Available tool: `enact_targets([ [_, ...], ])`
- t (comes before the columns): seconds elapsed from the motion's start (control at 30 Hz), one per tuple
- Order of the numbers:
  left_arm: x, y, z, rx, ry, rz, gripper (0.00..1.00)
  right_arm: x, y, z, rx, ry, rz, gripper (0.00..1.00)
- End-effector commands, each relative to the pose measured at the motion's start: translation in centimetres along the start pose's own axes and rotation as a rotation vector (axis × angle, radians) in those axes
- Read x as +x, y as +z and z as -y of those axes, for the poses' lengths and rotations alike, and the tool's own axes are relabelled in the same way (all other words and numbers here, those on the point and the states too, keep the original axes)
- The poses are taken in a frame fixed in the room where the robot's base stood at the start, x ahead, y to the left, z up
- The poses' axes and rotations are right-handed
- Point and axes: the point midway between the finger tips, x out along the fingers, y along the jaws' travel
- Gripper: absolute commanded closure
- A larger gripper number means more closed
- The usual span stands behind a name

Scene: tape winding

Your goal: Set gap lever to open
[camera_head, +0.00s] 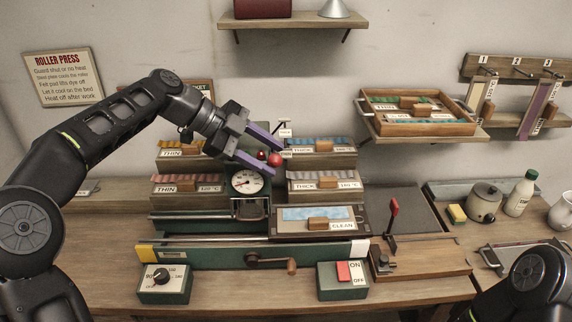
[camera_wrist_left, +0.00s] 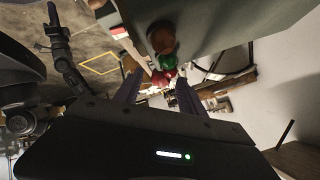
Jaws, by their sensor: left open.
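The press (camera_head: 210,217) is a green machine on the bench with a round white dial (camera_head: 247,182). A red ball knob (camera_head: 275,159) shows above and right of the dial, with a second, darker red ball (camera_head: 261,155) beside it. I cannot read which is the gap lever or its setting. My left gripper (camera_head: 277,157) is open, its purple fingers on either side of the red knob; contact cannot be told. In the left wrist view, a red knob (camera_wrist_left: 162,77) shows between the fingertips, with green and brown knobs behind it. My right gripper is not in view.
Label racks with THIN and THICK tape stand around the press. A crank handle (camera_head: 291,266), an ON/OFF box (camera_head: 343,281) and a dial box (camera_head: 165,284) sit in front.

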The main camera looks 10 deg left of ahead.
Motion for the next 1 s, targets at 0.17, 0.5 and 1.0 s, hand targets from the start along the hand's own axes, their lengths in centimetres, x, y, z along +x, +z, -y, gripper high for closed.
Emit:
enact_targets([
  [0.17,2.9,-0.2,0.0,0.000,0.004,-0.003,0.53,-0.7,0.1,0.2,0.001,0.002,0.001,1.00],
  [0.5,5.2,0.0,0.0,0.000,0.000,0.000,0.53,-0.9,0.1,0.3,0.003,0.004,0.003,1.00],
  [1.0,5.1,0.0,0.0,-0.001,0.000,0.000,0.81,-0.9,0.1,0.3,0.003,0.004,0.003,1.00],
])
